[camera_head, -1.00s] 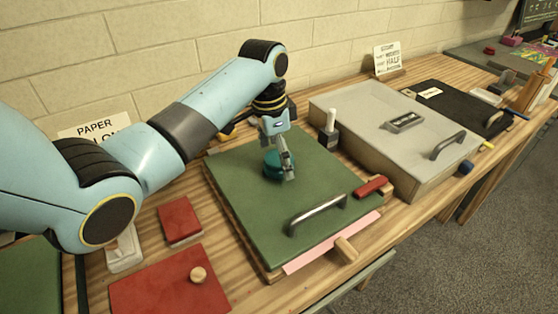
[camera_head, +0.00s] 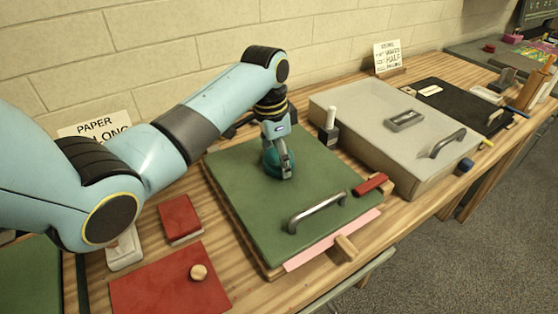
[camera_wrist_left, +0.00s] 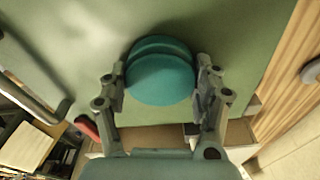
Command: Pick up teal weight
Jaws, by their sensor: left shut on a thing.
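The teal weight (camera_head: 269,162) is a rounded disc shape over the green board (camera_head: 240,205). My left gripper (camera_head: 280,165) reaches down from above and is shut on it. In the left wrist view the teal weight (camera_wrist_left: 160,78) sits between the two fingers of my left gripper (camera_wrist_left: 161,72), one on each side. A finger hides part of the weight in the head view. I cannot tell whether its underside touches the board. My right gripper is not in view.
The green board has a metal handle (camera_head: 317,212) and a red block (camera_head: 370,184) at its edge. A grey lidded box (camera_head: 380,108) and a small bottle (camera_head: 329,128) stand to the right. Red pads (camera_head: 179,218) lie to the left.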

